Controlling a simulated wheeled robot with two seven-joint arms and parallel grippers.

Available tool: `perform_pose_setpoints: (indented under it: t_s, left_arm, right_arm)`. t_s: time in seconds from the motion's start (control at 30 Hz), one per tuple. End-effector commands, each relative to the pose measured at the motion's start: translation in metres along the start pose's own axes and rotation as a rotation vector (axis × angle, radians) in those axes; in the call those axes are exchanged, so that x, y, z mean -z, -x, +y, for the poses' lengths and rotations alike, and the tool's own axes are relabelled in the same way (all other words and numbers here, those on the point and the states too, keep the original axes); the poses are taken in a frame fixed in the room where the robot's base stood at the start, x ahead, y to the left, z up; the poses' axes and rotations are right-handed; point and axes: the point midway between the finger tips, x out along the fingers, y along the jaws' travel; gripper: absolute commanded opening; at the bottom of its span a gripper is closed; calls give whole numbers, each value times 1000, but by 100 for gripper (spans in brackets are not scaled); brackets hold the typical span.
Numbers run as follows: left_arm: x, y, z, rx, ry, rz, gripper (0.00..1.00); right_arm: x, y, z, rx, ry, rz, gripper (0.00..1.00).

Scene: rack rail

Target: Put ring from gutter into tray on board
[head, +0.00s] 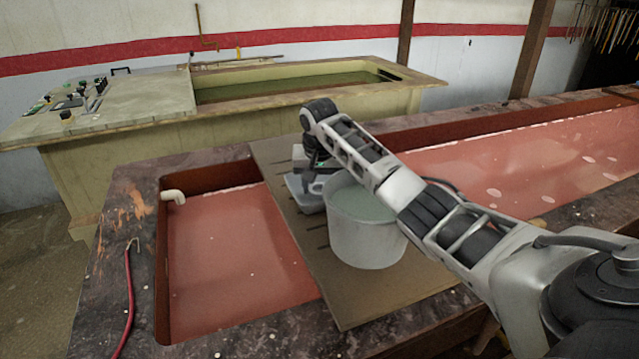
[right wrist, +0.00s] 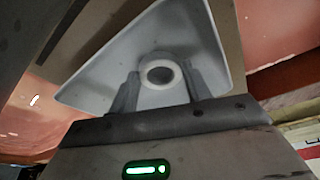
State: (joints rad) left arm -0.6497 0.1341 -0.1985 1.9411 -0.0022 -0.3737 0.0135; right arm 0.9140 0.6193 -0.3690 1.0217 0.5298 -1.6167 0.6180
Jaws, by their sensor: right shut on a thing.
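A white ring (right wrist: 144,75) sits between the two fingers of my right gripper (right wrist: 160,73), which is shut on it. Behind the ring in the right wrist view is the pale grey tray (right wrist: 107,78). In the head view the tray (head: 303,201) lies on the brown board (head: 345,300), partly hidden by my right gripper (head: 311,180) and the white bucket. The ring cannot be made out in the head view. I cannot tell whether the ring touches the tray floor. My left gripper is not in view.
A white bucket (head: 366,240) of liquid stands on the board, close to the tray and beneath my right arm. The board spans a long red-lined trough (head: 235,255). A white pipe elbow (head: 174,196) and a red hose (head: 128,300) are at the left.

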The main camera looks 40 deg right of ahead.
Motion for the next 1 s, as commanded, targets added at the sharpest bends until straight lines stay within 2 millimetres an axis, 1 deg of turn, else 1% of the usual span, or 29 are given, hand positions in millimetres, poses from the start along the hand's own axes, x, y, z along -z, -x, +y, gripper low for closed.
perform_pose_setpoints:
  t_s: [0.07,0.37,0.4,0.47,0.5,0.8,0.87,0.97,1.0]
  left_arm:
    - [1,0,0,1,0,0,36]
    - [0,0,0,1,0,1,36]
    - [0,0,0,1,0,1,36]
    - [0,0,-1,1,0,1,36]
    - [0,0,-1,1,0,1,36]
    - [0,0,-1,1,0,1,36]
    - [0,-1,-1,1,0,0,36]
    - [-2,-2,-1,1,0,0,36]
    - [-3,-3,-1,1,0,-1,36]
  right_arm:
    - [-1,-3,0,1,-1,0,25]
    - [-2,-6,0,1,-1,0,25]
    - [-2,-7,0,1,-1,0,51]
    - [-2,-6,0,1,-1,0,67]
    - [-2,-6,0,1,-1,0,70]
    - [0,-3,0,1,-1,1,70]
    - [0,1,0,2,-1,3,70]
    - [1,15,0,4,-1,6,70]
    - [0,23,0,4,-2,6,70]
